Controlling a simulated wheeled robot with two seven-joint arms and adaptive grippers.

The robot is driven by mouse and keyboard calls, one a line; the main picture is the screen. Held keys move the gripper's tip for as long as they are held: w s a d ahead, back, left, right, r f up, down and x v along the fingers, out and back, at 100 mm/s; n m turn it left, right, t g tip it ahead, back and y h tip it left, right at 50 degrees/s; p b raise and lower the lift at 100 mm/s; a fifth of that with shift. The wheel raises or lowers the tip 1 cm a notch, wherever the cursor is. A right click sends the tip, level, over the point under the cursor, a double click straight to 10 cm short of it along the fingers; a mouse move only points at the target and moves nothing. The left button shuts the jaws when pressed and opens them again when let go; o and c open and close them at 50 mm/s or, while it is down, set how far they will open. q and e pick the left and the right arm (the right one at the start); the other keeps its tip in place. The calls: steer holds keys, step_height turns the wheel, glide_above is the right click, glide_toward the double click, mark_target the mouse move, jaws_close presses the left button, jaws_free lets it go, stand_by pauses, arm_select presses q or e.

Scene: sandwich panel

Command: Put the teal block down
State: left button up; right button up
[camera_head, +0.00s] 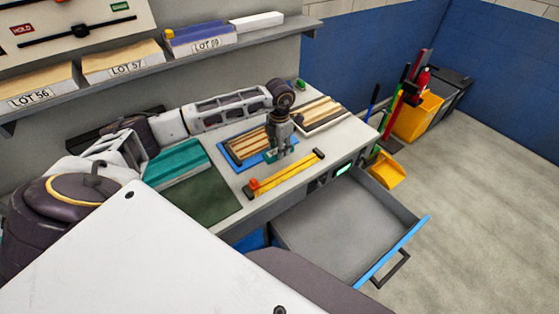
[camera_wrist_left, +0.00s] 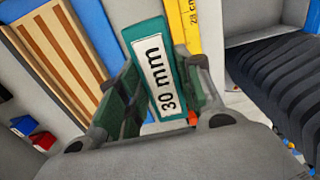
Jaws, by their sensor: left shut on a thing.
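My left gripper (camera_head: 272,155) points down over the bench, between the blue-edged striped wooden panel and the yellow ruler. It is shut on the teal block (camera_wrist_left: 168,70), which carries a white label reading "30 mm". In the wrist view the block stands between the two fingers, its label facing the camera. In the head view only a bit of teal shows at the fingertips, and I cannot tell whether the block touches the bench. My right gripper is not in view.
The striped panel (camera_head: 240,149) lies on a blue base. The yellow ruler (camera_head: 290,174) lies in front. A second striped panel (camera_head: 323,114) is behind. A teal tray (camera_head: 178,160) and green mat (camera_head: 207,199) are left. An open drawer (camera_head: 340,225) juts out in front.

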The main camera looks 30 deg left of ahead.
mark_target(280, 167)
arm_select(q)
steer(key=shift+f, duration=1.6)
steer(key=shift+f+p, duration=0.6)
steer(key=shift+f, duration=1.25)
steer(key=shift+f, duration=0.1)
steer(key=o, duration=1.2)
